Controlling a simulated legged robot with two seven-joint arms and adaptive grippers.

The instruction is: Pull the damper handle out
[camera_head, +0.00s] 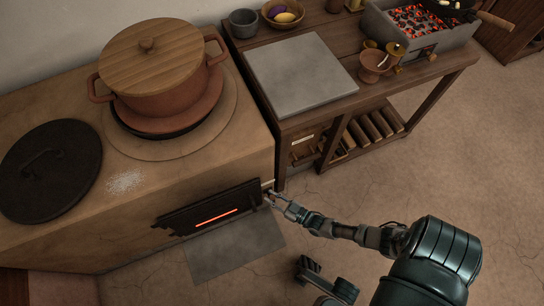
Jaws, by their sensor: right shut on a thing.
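The clay stove has a dark metal firebox front (205,209) with a narrow glowing slot. A small pale damper handle (268,183) shows at the right end of this front, by the stove's corner. My right gripper (269,196) reaches in from the lower right and is shut on the handle. The fingers are small in the view and hide part of the handle. How far the handle stands out is hard to tell.
A lidded clay pot (150,92) and a black round lid (48,172) are on the stove top. A wooden bench with a grey slab (300,72) and a glowing brazier (415,32) stands behind. A grey plate (240,252) lies below the firebox. The floor at right is clear.

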